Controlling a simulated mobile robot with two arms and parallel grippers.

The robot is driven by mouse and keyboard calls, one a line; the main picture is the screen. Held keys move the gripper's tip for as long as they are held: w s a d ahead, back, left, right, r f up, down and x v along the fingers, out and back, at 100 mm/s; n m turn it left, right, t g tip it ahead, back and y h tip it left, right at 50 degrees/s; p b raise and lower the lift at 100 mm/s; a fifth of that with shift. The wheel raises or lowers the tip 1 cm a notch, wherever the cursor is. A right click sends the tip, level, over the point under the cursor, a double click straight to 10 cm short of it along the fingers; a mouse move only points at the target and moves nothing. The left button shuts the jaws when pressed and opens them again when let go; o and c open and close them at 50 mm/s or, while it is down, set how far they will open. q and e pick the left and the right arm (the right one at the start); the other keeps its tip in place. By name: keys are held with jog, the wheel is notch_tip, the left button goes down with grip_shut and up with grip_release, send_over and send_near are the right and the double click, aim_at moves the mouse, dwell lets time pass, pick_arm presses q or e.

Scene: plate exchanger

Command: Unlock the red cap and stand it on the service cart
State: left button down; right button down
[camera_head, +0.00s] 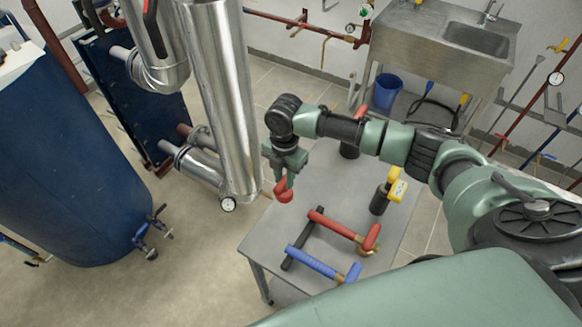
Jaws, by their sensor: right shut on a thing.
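The red cap (284,192) is small and rounded, and it hangs between the fingers of my right gripper (284,180). That gripper is shut on it and points down. In the picture the cap is over the left part of the grey service cart (325,190). I cannot tell whether the cap touches the cart top or is held above it. The fingers hide part of the cap. My left gripper is not in view.
On the cart lie a red-handled part (332,224), a blue-handled part (315,263) and a black bar (297,248). A yellow-and-black tool (384,194) stands at right. The cart's middle is clear.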

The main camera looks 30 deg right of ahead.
aim_at(291, 191)
jog(key=shift+s+d+r, duration=0.1)
jog(key=shift+d+r, duration=0.15)
jog(key=shift+d, duration=0.25)
jog(key=shift+d+r, duration=0.25)
jog(key=shift+d, duration=0.25)
jog(key=shift+a+f+b, duration=0.1)
jog(key=shift+f+b, duration=0.6)
jog(key=shift+b, duration=0.05)
notch_tip(291, 191, down, 6)
jog(key=b, duration=0.6)
jog(key=shift+r, duration=0.2)
jog(key=shift+f+p, duration=0.15)
jog(key=shift+p, duration=0.15)
jog(key=shift+f, duration=0.15)
jog(key=shift+f, duration=0.6)
jog(key=c, duration=1.1)
grip_release()
